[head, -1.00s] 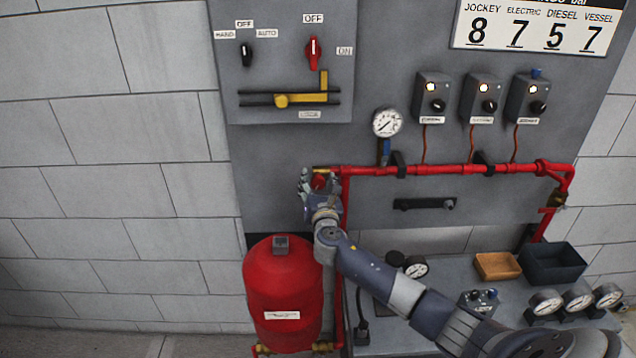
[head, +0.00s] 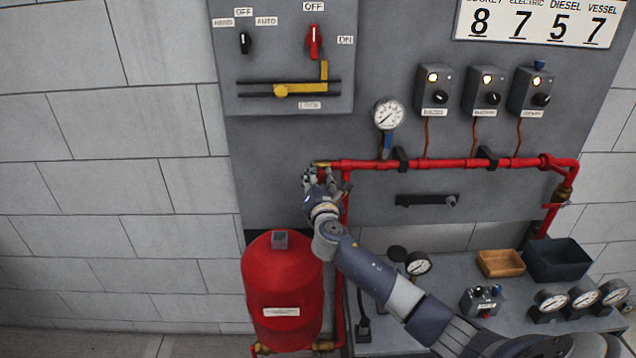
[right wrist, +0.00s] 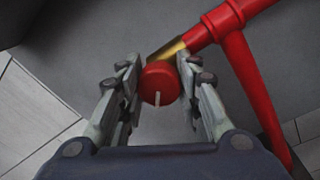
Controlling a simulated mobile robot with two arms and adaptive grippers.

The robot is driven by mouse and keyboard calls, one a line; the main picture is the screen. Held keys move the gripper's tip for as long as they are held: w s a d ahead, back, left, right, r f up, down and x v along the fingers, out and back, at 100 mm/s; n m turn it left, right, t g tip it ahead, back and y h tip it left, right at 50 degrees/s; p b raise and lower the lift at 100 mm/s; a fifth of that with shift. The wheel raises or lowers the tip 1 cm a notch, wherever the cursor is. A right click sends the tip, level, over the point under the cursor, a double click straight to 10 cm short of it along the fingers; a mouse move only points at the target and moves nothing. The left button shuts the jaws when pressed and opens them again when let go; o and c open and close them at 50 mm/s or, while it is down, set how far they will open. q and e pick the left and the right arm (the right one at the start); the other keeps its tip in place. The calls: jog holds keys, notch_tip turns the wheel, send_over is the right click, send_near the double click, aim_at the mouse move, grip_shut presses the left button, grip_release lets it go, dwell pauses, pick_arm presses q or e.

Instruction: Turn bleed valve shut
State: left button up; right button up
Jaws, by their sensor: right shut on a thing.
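The bleed valve is a red round knob (right wrist: 160,85) with a pale line on its face, in front of a brass stub (right wrist: 168,50) at the left end of the red pipe (right wrist: 232,18). In the right wrist view the line points down, tilted slightly left. My right gripper (right wrist: 160,70) is shut on the knob, one finger on each side. My left gripper is not in view.
A red vessel (head: 284,290) stands below the gripper. A gauge (head: 388,114) with a blue-handled valve (head: 387,144) stands above the pipe. A bench (head: 450,330) holds gauges, an orange tray (head: 500,264) and a dark bin (head: 557,262). The wall at left is clear.

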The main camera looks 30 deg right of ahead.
jog(key=m+b, duration=0.2)
jog(key=m, duration=0.1)
jog(key=shift+f+m+h+b, duration=0.15)
jog(key=shift+m+h+b, duration=0.15)
jog(key=shift+m+b, duration=0.1)
jog(key=m+b, duration=0.2)
jog(key=m, duration=0.1)
jog(key=shift+m+b, duration=0.35)
jog(key=shift+m, duration=0.05)
jog(key=m+h+b, duration=0.1)
jog(key=m+b, duration=0.3)
jog(key=m, duration=0.3)
jog(key=m+b, duration=0.2)
jog(key=m, duration=0.1)
jog(key=shift+m, duration=0.4)
jog(key=m+b, duration=0.1)
jog(key=m, duration=0.2)
jog(key=shift+m+g+h+b, duration=0.3)
jog(key=shift+m+g+b, duration=0.05)
jog(key=shift+m+g, duration=0.05)
jog(key=m, duration=0.2)
jog(key=m+b, duration=0.1)
jog(key=shift+r+m, duration=0.2)
jog(key=shift+m, duration=1.7)
